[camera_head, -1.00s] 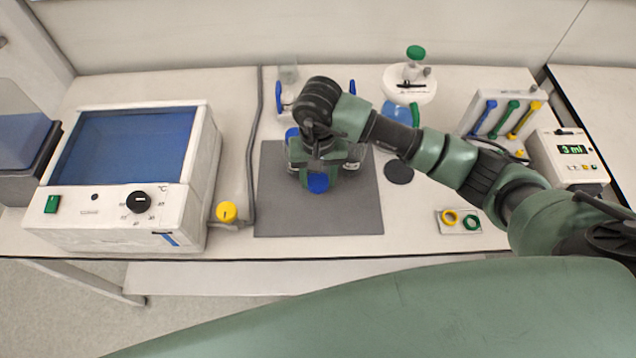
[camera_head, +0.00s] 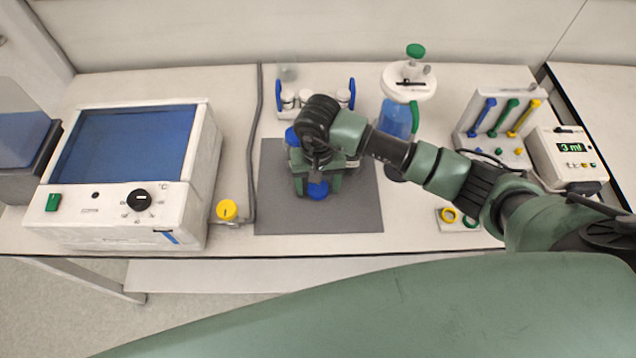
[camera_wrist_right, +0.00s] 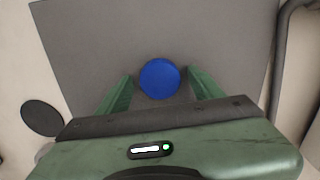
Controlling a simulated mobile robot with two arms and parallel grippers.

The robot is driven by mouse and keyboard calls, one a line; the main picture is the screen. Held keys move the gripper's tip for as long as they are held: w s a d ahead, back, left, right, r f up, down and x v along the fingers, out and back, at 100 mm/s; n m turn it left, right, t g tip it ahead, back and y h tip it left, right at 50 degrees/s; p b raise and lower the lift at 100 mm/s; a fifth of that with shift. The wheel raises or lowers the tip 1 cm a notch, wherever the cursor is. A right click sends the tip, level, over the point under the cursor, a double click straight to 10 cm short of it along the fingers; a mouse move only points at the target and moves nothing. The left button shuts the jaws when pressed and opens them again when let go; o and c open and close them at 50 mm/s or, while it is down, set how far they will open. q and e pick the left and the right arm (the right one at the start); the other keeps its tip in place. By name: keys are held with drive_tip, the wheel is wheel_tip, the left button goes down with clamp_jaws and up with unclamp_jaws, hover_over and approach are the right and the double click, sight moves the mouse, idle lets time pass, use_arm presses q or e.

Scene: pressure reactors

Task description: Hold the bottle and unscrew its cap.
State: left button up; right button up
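A bottle's round blue cap (camera_head: 318,190) shows at the front of my right gripper (camera_head: 318,184) over the grey mat. In the right wrist view the blue cap (camera_wrist_right: 160,78) lies between the tips of my right gripper (camera_wrist_right: 162,92). The two green fingers stand apart, with a gap on each side of the cap. The bottle's body is mostly hidden by the gripper and the cap. A second blue cap (camera_head: 292,137) shows just behind the wrist, its lower part hidden. My left gripper is not in view.
The grey mat (camera_head: 345,215) is bare at its front. Behind are a blue-ended rack (camera_head: 351,88) and a blue bottle (camera_head: 397,118). A pipette rack (camera_head: 497,120) stands right.

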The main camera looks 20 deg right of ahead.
sight(318, 187)
drive_tip(key=shift+r+p, duration=0.25)
drive_tip(key=shift+p, duration=0.05)
wheel_tip(318, 187, up, 12)
drive_tip(key=b, duration=0.3)
drive_tip(key=shift+f, duration=0.1)
